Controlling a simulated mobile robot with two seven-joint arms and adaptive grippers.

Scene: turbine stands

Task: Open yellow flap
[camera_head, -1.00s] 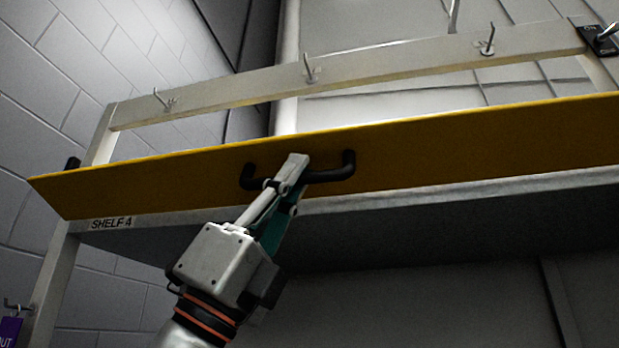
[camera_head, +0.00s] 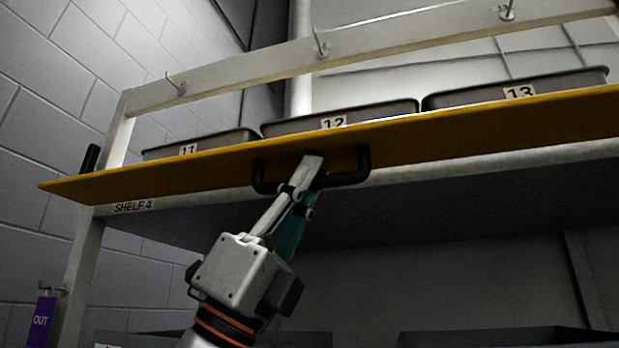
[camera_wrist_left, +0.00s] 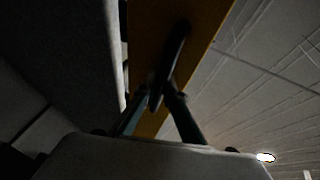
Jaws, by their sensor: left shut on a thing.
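The yellow flap (camera_head: 440,132) runs along the front of shelf 4 in the head view, its top edge tipped outward toward me. A black handle (camera_head: 348,178) sits on its face. My left gripper (camera_head: 308,172) is shut on the handle from below. In the left wrist view, the gripper (camera_wrist_left: 158,98) is at the dark handle (camera_wrist_left: 178,52), with the yellow flap (camera_wrist_left: 150,30) behind it; this view is dim. My right gripper is not in view.
Grey bins numbered 11 (camera_head: 215,142), 12 (camera_head: 370,110) and 13 (camera_head: 560,84) stand behind the flap. A beam with hooks (camera_head: 240,75) runs above. A purple OUT tag (camera_head: 42,322) hangs at the left. Dark bins (camera_head: 490,338) show below.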

